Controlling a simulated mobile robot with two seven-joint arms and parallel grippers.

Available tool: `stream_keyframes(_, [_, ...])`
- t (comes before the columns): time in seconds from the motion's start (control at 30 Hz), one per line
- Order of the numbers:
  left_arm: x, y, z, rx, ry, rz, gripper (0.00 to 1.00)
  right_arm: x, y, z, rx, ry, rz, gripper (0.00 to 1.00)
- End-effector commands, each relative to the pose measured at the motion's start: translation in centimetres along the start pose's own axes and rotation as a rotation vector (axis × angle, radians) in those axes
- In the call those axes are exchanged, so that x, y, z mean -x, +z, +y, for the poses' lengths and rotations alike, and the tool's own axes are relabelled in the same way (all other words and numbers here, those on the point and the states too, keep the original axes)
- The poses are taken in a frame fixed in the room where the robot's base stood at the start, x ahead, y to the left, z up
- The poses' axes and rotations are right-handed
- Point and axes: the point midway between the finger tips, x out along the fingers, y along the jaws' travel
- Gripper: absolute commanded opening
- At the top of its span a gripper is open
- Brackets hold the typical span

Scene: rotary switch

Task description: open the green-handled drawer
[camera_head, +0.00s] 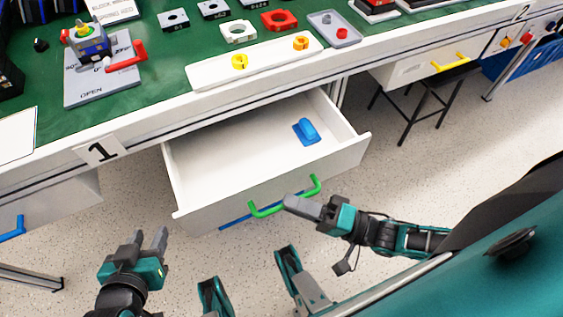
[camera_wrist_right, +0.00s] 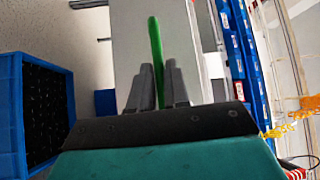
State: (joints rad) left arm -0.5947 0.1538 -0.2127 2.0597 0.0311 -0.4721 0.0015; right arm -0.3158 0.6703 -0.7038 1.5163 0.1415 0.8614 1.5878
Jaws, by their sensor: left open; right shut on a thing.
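The white drawer (camera_head: 215,215) under the workbench stands pulled well out. Its front carries a green handle (camera_head: 265,211). My right gripper (camera_head: 292,203) is at the handle's right part, and in the right wrist view the green handle (camera_wrist_right: 156,42) runs between the two grey fingers (camera_wrist_right: 158,80), which are shut on it. A blue object (camera_head: 307,131) lies inside the drawer toward the right; the rest of the visible floor is bare. My left gripper (camera_head: 150,240) is open and empty, in front and to the left of the drawer.
The green bench top (camera_head: 160,75) above holds a switch with a red handle (camera_head: 126,57), a white tray (camera_head: 270,65) with yellow parts, and other small parts. A blue handle (camera_head: 14,229) is at left, a yellow-handled drawer (camera_head: 410,70) at right. Floor in front is clear.

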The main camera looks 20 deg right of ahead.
Motion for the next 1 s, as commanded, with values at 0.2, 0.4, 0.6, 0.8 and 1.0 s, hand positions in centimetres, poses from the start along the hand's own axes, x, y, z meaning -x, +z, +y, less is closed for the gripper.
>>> stream_keyframes(0.2, [0.9,-1.4,0.0,-0.003,0.001,0.003,0.43,3.6,3.5,-1.1,-0.001,0.002,0.001,0.0])
stream_keyframes(0.4, [1.2,-1.9,0.1,-0.003,0.002,0.005,0.43,5.8,5.6,-1.6,0.0,0.001,0.001,0.0])
stream_keyframes(0.6, [1.3,-2.1,0.1,-0.001,0.003,0.005,0.43,6.8,6.6,-1.8,0.001,-0.001,0.002,0.0])
stream_keyframes(0.8, [1.2,-2.1,0.3,0.005,0.003,0.006,0.43,7.1,6.9,-1.9,0.003,-0.003,0.002,0.0])
stream_keyframes(1.0, [1.2,-2.2,0.4,0.011,0.004,0.007,0.43,7.0,6.9,-1.9,0.003,-0.003,0.002,0.0])
